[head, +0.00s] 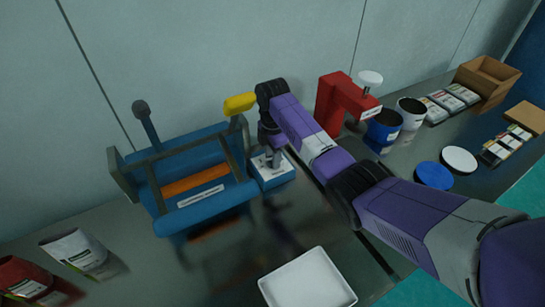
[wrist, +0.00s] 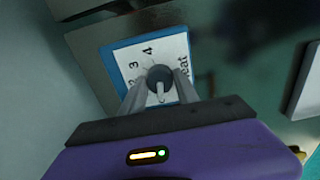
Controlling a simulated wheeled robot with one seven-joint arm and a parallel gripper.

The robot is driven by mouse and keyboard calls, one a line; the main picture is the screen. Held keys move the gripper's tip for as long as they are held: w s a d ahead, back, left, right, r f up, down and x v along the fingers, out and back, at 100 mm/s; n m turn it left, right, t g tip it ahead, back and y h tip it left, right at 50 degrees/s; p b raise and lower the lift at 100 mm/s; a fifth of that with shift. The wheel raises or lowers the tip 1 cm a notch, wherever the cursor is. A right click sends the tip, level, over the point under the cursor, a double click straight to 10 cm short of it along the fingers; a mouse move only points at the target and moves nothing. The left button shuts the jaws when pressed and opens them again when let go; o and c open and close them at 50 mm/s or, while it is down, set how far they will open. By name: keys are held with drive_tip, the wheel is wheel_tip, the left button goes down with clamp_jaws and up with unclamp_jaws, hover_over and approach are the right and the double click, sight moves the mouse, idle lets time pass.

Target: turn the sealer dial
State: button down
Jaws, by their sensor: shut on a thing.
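The sealer dial (wrist: 160,78) is a dark round knob with a pale pointer on a white face marked with numbers and a partly hidden word ending in "eat". The face sits on a small blue box (head: 284,180), to the right of the blue sealer (head: 206,207). My gripper (wrist: 160,84) is at the dial, with one finger on each side of the knob, shut on it. In the head view my gripper (head: 274,158) points down at the box top and hides most of the dial.
A white tray (head: 307,281) lies on the bench in front. A red press (head: 338,103), a blue can (head: 383,130) and blue and white lids stand right, behind my arm. A yellow handle (head: 240,103) is close beside my wrist.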

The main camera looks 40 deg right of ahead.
drive_tip(key=shift+m, duration=0.3)
drive_tip(key=m+p, duration=0.2)
drive_tip(key=m, duration=0.3)
drive_tip(key=shift+r, duration=0.1)
drive_tip(key=m+p, duration=0.1)
drive_tip(key=m, duration=0.5)
drive_tip(key=shift+m, duration=0.4)
drive_tip(key=m, duration=1.1)
drive_tip(key=shift+m, duration=0.3)
drive_tip(key=c, duration=0.9)
unclamp_jaws()
